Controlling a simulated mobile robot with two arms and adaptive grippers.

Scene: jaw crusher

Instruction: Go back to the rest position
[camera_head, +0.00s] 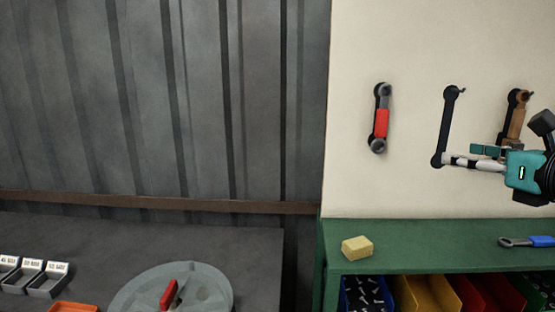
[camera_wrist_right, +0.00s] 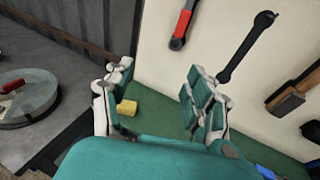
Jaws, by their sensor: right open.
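My right gripper (camera_head: 464,156) reaches in from the right in the head view, in front of the pale tool panel and above the green bench. Its teal and white fingers are spread apart in the right wrist view (camera_wrist_right: 160,78), with nothing between them. In the head view its fingers overlap the lower end of a black wrench-shaped piece (camera_head: 448,120) on the panel; I cannot tell whether they touch. My left gripper is in neither view.
A red-handled wrench (camera_head: 381,122) and a brown-handled tool (camera_head: 516,118) hang on the panel (camera_head: 420,50). The green bench (camera_head: 430,258) holds a yellow sponge (camera_head: 357,248) and a blue-handled wrench (camera_head: 538,241); coloured bins sit below. A round grey tray (camera_head: 215,290) stands left.

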